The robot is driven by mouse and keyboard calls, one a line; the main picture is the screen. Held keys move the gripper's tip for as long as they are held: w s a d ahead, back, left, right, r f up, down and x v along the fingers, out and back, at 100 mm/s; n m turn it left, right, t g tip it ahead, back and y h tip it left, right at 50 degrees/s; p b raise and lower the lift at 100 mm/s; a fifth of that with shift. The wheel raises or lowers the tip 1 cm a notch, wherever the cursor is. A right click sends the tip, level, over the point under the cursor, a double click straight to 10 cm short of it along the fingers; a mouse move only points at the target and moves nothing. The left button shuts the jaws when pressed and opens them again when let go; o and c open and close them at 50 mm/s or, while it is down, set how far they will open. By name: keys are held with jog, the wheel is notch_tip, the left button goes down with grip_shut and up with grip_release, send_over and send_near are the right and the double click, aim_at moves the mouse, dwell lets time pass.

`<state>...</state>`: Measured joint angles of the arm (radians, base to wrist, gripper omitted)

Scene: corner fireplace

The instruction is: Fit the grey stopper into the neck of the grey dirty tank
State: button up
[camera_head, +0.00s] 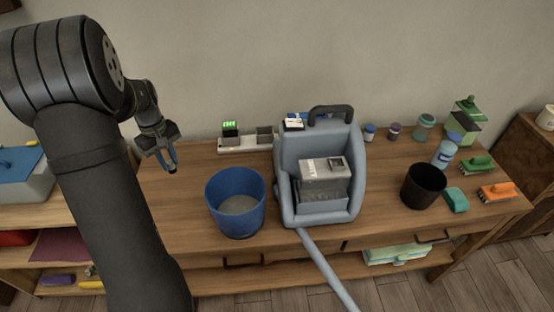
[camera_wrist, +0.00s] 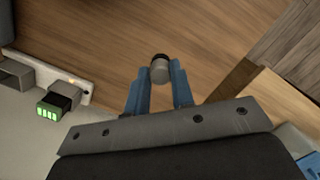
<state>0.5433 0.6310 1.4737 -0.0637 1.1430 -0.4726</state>
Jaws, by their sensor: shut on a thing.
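My gripper (camera_head: 170,162) is at the left of the bench in the head view, raised in front of the wall. In the wrist view my gripper (camera_wrist: 160,78) has its blue fingers closed on a small grey stopper (camera_wrist: 159,72) with a dark end. The stopper is too small to make out in the head view. A grey tank (camera_head: 321,194), which looks like the dirty tank, sits in the front of the blue-grey cleaning machine (camera_head: 290,160). Its top is lighter, with a label and a small dark square fitting (camera_head: 337,163); I cannot tell whether this is the neck.
A blue bucket (camera_head: 222,200) stands between my gripper and the machine. A charger strip (camera_head: 250,144) with a green-lit battery (camera_head: 230,129) lies behind it. A hose (camera_head: 325,268) hangs off the front. A black bin (camera_head: 423,187), bottles and brushes stand at right.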

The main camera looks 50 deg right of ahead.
jog(key=s+d+r, duration=0.4)
jog(key=s+d, duration=0.2)
jog(key=s, duration=0.4)
jog(key=s+d+r, duration=0.4)
jog(key=s+d, duration=0.2)
jog(key=s, duration=0.3)
jog(key=s+d+r, duration=0.3)
jog(key=s+d, duration=0.3)
jog(key=s, duration=0.4)
jog(key=s+d+r+m, duration=0.1)
jog(key=s+r, duration=0.3)
jog(key=s, duration=0.7)
jog(key=s+d+r+m, duration=0.15)
jog(key=s+r, duration=0.25)
jog(key=s, duration=0.6)
send_over(336, 165)
jog(key=shift+n, duration=0.35)
notch_tip(336, 165, down, 7)
jog(key=shift+s+a+r, duration=0.1)
jog(key=shift+r, duration=0.05)
jog(key=shift+f, duration=2.1)
jog(key=shift+f, duration=0.1)
jog(key=o, duration=0.9)
jog(key=shift+o, duration=0.2)
